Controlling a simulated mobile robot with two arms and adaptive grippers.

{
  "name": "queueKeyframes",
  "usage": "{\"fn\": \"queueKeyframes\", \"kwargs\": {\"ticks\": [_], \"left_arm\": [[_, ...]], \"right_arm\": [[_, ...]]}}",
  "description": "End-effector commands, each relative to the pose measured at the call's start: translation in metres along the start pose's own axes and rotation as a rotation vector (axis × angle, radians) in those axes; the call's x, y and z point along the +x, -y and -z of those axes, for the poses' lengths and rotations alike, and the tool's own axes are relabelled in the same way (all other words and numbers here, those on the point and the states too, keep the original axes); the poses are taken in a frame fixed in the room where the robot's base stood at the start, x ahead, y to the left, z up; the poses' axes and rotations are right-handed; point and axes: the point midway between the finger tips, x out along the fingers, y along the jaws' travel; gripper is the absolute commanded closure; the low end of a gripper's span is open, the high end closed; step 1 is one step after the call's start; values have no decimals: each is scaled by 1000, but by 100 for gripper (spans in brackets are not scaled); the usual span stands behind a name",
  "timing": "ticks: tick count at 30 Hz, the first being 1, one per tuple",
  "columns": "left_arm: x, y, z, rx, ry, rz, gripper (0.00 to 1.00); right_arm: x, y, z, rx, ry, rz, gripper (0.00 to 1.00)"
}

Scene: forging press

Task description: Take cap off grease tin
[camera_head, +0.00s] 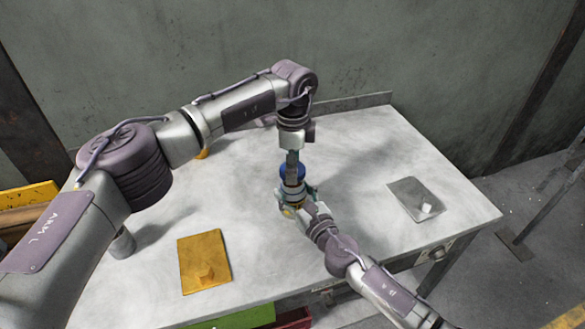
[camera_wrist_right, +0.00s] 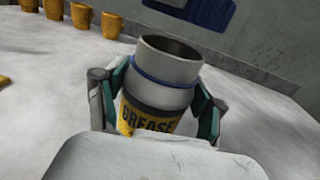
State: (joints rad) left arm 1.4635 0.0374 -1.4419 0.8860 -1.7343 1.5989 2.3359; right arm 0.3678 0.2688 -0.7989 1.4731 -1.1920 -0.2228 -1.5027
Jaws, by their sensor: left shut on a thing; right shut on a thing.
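The grease tin (camera_wrist_right: 158,95) stands upright in the right wrist view, grey with a yellow GREASE label and a blue ring below its open, dark mouth. My right gripper (camera_wrist_right: 160,108) is shut around its body, one finger on each side. In the head view the tin (camera_head: 289,211) is mostly hidden by that gripper (camera_head: 298,202). My left gripper (camera_head: 292,165) points down from above, shut on the blue cap (camera_head: 291,172).
A yellow plate (camera_head: 205,262) lies at the table's front left and a grey plate (camera_head: 415,199) with a small pale block at the right. Several yellow mugs (camera_wrist_right: 80,16) stand behind the tin. The pale tabletop (camera_head: 360,150) is clear at the back right.

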Motion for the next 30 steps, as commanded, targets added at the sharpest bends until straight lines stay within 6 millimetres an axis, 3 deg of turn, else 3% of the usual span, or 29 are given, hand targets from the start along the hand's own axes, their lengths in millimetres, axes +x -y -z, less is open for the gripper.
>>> {"fn": "queueKeyframes", "kwargs": {"ticks": [6, 13, 14, 15, 19, 30], "left_arm": [[-27, 0, 0, 0, 0, 1, 79], [-30, 0, 0, 0, 0, -1, 79], [-30, 0, 0, 0, 0, 0, 79], [-30, 0, 0, 0, 0, 0, 79], [-30, 0, 0, 0, 0, 0, 79], [-29, 0, 0, 0, 0, 0, 79]], "right_arm": [[0, 0, 1, 0, -2, 1, 100], [0, 0, 1, 0, -1, 1, 100], [0, 0, 1, 0, -1, 1, 28], [0, 0, 1, 0, -1, 1, 22], [0, 0, 1, 0, -1, 1, 2], [-3, 0, 1, -1, -1, 0, 2]]}}
